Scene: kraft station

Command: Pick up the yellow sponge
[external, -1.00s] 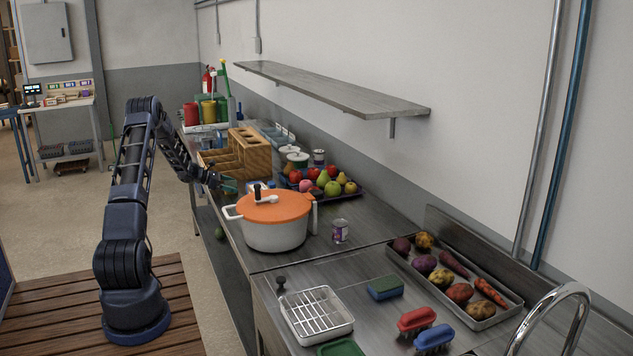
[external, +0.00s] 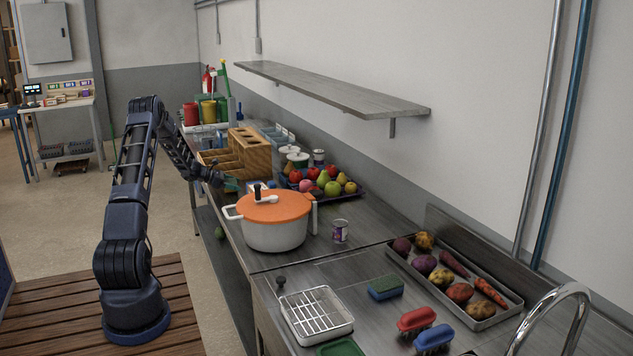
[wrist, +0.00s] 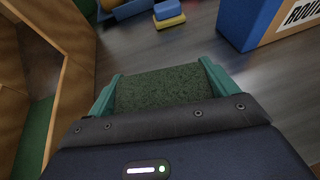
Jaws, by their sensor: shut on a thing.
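My gripper (wrist: 158,92) has teal fingers, and they are shut on a block with a rough dark green top, which looks like the scouring face of a sponge (wrist: 157,88). The rest of this block, including any yellow side, is hidden from the wrist view. In the external view my gripper (external: 230,185) is small, over the far counter, between the wooden organizer and the orange-lidded pot. What it holds is too small to make out there.
The wooden organizer (external: 250,152) stands close; its walls (wrist: 75,60) fill the wrist view's left. A blue box (wrist: 250,22) is at upper right, and a small blue-and-yellow block (wrist: 169,20) lies ahead. The pot (external: 275,232) and produce tray (external: 352,193) are nearby.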

